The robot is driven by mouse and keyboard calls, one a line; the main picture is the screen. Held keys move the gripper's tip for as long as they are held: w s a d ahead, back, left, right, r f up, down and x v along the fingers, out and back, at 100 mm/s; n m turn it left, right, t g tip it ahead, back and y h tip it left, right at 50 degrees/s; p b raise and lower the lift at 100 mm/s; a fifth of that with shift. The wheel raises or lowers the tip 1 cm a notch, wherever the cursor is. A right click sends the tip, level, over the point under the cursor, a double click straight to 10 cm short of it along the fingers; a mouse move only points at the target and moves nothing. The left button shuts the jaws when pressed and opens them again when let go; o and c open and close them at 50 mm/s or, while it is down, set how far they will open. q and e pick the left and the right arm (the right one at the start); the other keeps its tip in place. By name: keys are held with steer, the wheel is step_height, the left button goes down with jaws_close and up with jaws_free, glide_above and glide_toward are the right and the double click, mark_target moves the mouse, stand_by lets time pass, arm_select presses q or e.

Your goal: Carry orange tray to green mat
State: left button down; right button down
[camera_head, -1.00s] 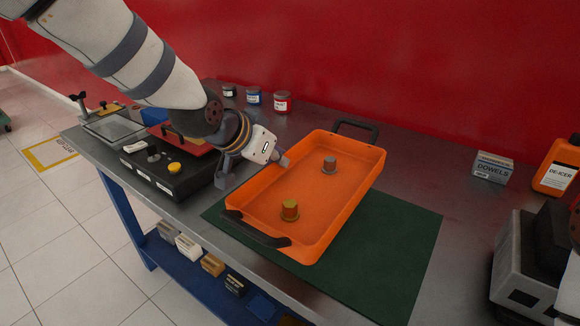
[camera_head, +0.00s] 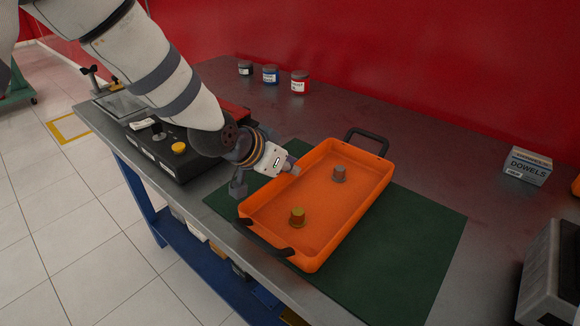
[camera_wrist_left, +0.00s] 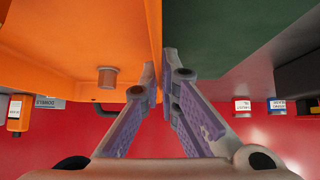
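The orange tray (camera_head: 342,225), with two black handles, is over the green mat (camera_head: 400,250). I cannot tell whether its base touches the mat. My left gripper (camera_head: 268,180) is at the tray's left long side. In the left wrist view its fingers (camera_wrist_left: 160,75) close on the tray's wall, one on the orange inner side and one on the outer side, over green. The near handle (camera_head: 264,239) is free. My right gripper is not in view.
A black control box (camera_head: 175,160) with a yellow button is left of the mat. Several paint tins (camera_head: 270,75) stand by the red wall. A dowels box (camera_head: 527,166) and a grey machine (camera_head: 548,275) are at the right. The bench (camera_head: 440,160) between is clear.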

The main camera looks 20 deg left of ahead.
arm_select(q)
steer(key=c, duration=1.8)
jaws_free()
steer(key=shift+s, duration=0.1)
